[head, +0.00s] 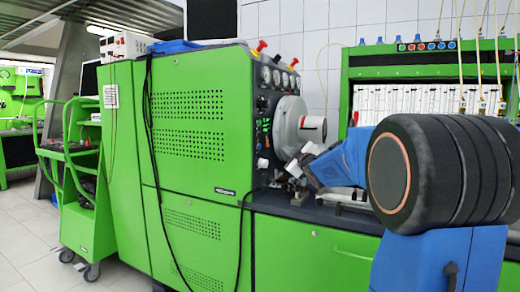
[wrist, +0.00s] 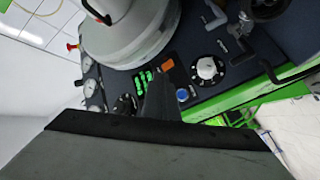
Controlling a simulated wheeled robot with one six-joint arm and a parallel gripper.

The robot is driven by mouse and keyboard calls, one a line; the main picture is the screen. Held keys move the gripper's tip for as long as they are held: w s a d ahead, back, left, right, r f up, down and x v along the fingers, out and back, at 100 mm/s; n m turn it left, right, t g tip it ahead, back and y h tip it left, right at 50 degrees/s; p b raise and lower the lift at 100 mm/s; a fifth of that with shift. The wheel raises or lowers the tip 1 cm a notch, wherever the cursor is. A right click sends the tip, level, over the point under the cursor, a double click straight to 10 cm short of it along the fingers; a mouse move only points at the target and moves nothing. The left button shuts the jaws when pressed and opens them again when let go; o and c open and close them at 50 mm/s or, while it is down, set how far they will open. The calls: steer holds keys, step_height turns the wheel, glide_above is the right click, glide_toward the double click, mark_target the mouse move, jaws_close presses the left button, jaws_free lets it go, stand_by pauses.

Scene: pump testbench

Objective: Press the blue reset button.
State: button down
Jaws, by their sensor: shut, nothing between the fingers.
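The blue button (wrist: 182,95) is a small round cap on the dark control panel in the wrist view. It shows just right of the tip of my gripper (wrist: 160,85), which is shut and empty. A small gap shows between the fingertip and the button in the picture; I cannot tell the depth. In the head view my gripper (head: 291,168) is in front of the panel (head: 264,105) on the side of the green machine.
Close to the button are an orange switch (wrist: 167,64), green lit displays (wrist: 143,79) and a white dial (wrist: 208,68). A big grey drum (head: 289,122) sticks out above. Pressure gauges (head: 276,76) line the panel top. A dark bench top (head: 320,212) lies below.

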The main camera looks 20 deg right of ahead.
steer(key=w+a, duration=0.5)
steer(key=w, duration=0.1)
steer(key=shift+w, duration=0.35)
steer(key=shift+w+a, duration=0.15)
steer(key=shift+a, duration=0.05)
stand_by(1.9)
steer(key=shift+w+a, duration=0.15)
steer(key=shift+w+a, duration=0.3)
steer(key=shift+w, duration=0.1)
stand_by(1.2)
steer(key=shift+s+d, duration=0.55)
steer(key=shift+s, duration=0.15)
stand_by(0.3)
steer(key=shift+s+d, duration=0.8)
steer(key=shift+s, duration=0.2)
steer(key=shift+s+d, duration=0.75)
steer(key=shift+s, duration=0.25)
